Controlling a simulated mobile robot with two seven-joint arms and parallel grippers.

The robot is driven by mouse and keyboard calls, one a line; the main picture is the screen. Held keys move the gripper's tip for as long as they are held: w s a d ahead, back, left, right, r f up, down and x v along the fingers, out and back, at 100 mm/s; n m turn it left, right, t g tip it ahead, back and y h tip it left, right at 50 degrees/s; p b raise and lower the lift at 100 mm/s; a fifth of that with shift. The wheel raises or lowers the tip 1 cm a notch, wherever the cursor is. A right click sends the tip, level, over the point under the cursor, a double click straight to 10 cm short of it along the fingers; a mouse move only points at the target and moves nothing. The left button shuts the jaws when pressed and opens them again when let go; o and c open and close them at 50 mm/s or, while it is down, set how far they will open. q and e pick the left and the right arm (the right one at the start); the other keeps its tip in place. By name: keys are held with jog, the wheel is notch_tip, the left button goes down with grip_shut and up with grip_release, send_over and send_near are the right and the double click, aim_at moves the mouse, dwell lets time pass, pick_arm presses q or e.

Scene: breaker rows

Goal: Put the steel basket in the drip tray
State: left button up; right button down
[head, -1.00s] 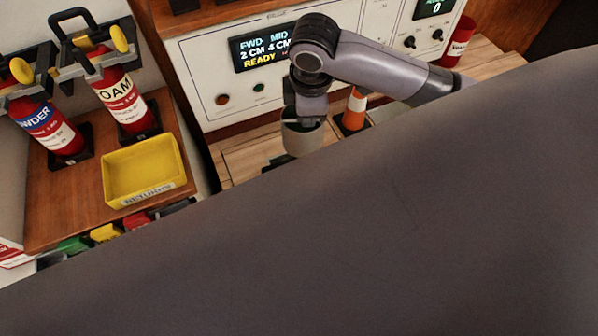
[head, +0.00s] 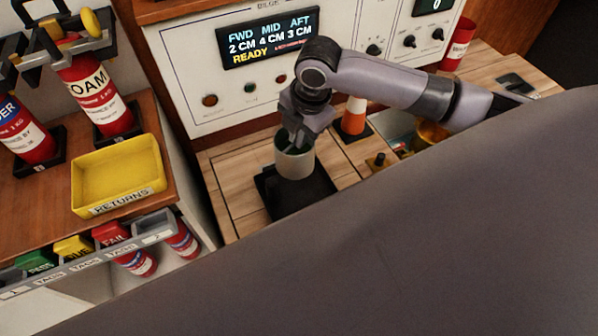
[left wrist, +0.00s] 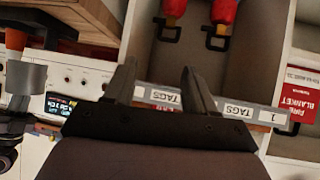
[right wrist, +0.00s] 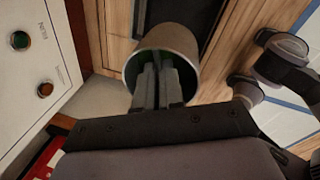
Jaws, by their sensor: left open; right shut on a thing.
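The steel basket (head: 295,161) is a plain grey open-topped cylinder, green inside. My right gripper (head: 293,143) is shut on it, with the fingers reaching into its mouth; the basket also shows in the right wrist view (right wrist: 188,45). The drip tray (head: 302,196) is a flat black square on the wooden worktop. In the head view the basket overlaps the tray's back part; I cannot tell whether they touch. The left wrist view shows the basket (left wrist: 27,76) at its left edge. My left gripper (left wrist: 158,75) is open and empty in front of the tag bins.
The control panel (head: 200,80) rises behind. A yellow returns bin (head: 118,175) and fire extinguishers (head: 95,95) are at left. My own arm covers the lower right.

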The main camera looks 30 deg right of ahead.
aim_at(299, 151)
notch_tip(299, 151, down, 6)
jog(key=shift+r+b, duration=0.25)
jog(key=shift+b, duration=0.35)
notch_tip(299, 151, down, 6)
jog(key=shift+r+b, duration=0.15)
jog(key=shift+b, duration=0.85)
pick_arm(q)
jog(key=shift+m+t+h, duration=0.4)
jog(key=shift+t+h, duration=0.1)
jog(key=shift+h, duration=0.1)
jog(key=shift+w+d+r, duration=0.45)
jog(key=shift+d+r, duration=0.1)
jog(key=shift+d, duration=0.25)
jog(key=shift+w+d+r, duration=0.45)
jog(key=shift+d+r, duration=0.05)
jog(key=shift+d, duration=0.25)
pick_arm(e)
jog(key=c, duration=1.3)
grip_release()
jog(key=shift+o, duration=0.2)
pick_arm(q)
jog(key=shift+a, duration=0.1)
